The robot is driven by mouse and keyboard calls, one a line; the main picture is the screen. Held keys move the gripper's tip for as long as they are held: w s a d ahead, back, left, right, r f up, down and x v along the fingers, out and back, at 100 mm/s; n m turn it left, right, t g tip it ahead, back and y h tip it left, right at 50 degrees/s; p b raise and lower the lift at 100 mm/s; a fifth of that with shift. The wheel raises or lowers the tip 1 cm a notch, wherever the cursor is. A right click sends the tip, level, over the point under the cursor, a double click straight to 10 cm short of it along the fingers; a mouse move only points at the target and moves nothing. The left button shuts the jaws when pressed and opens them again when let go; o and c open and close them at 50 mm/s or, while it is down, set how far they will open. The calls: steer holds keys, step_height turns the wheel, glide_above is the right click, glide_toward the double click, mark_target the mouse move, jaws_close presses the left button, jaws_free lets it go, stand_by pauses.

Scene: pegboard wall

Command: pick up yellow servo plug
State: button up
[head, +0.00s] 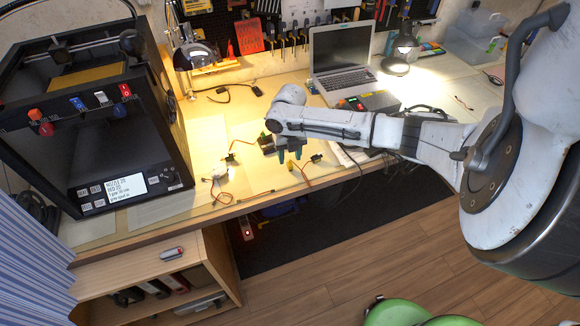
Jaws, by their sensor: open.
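A small yellow piece, which looks like the yellow servo plug (291,166), sits on the wooden desk (165,228) near its front edge. An orange wire curves close by it, towards a small dark servo (316,158) on its right. My gripper (289,156) is open and points down just above and behind the yellow piece. Its greenish fingertips show on either side. It looks empty. I cannot tell whether the tips touch the plug or the desk.
A black 3D printer (95,110) stands at the left. An open laptop (341,60) and a lit lamp (403,48) are at the back. Loose orange wires (243,198) and small parts lie left of my gripper. Pliers hang on the pegboard behind.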

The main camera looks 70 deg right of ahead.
mark_target(290, 163)
steer(key=shift+f, duration=2.1)
jaws_close()
